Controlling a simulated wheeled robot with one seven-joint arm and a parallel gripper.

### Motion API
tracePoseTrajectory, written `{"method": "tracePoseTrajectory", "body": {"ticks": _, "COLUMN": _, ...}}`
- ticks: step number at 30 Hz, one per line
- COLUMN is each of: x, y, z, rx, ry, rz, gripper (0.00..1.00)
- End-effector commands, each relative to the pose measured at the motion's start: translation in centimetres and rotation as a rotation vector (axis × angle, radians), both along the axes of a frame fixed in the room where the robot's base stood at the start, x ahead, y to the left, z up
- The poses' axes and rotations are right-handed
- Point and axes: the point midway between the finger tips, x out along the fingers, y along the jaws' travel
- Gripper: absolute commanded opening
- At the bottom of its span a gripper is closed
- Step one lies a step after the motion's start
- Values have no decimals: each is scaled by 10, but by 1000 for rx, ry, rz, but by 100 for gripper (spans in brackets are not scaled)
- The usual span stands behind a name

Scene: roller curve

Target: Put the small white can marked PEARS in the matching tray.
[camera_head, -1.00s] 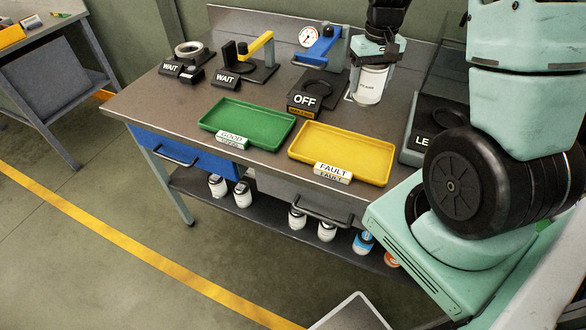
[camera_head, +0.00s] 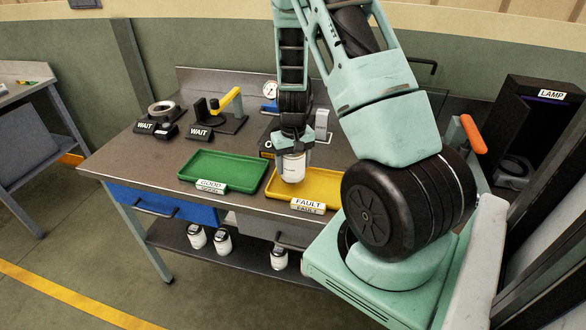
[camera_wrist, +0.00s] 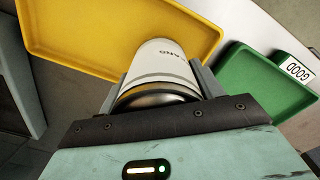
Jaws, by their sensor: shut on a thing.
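The small white can (camera_head: 292,167) is held in my gripper (camera_head: 293,150), which is shut on it. In the head view the can overlaps the left part of the yellow tray marked FAULT (camera_head: 334,203). The can also shows in the wrist view (camera_wrist: 160,62), with part of its lettering, "ARS", readable. There the yellow tray (camera_wrist: 45,40) lies behind and left of the can. The green tray marked GOOD (camera_head: 222,172) is just left of the yellow one and looks empty; it also shows in the wrist view (camera_wrist: 262,85). The can appears to be above the tray; its exact height is unclear.
Two devices with WAIT signs, one ring-shaped (camera_head: 161,109) and one with a yellow lever (camera_head: 228,100), stand at the back left of the bench. A blue device (camera_head: 270,106) is partly hidden behind my arm. Several cans (camera_head: 222,241) stand on the lower shelf.

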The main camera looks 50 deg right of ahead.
Motion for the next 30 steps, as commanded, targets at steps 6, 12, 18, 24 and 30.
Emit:
{"method": "tracePoseTrajectory", "body": {"ticks": 6, "x": 0, "y": 0, "z": -23, "rx": 1, "ry": 0, "rz": 0, "gripper": 25}}
{"method": "tracePoseTrajectory", "body": {"ticks": 12, "x": 1, "y": 0, "z": -25, "rx": 0, "ry": -1, "rz": 0, "gripper": 25}}
{"method": "tracePoseTrajectory", "body": {"ticks": 18, "x": 0, "y": 0, "z": -29, "rx": 0, "ry": -1, "rz": 0, "gripper": 25}}
{"method": "tracePoseTrajectory", "body": {"ticks": 24, "x": 0, "y": 0, "z": -28, "rx": 1, "ry": -1, "rz": 0, "gripper": 87}}
{"method": "tracePoseTrajectory", "body": {"ticks": 30, "x": 0, "y": 0, "z": -26, "rx": 1, "ry": -1, "rz": 0, "gripper": 87}}
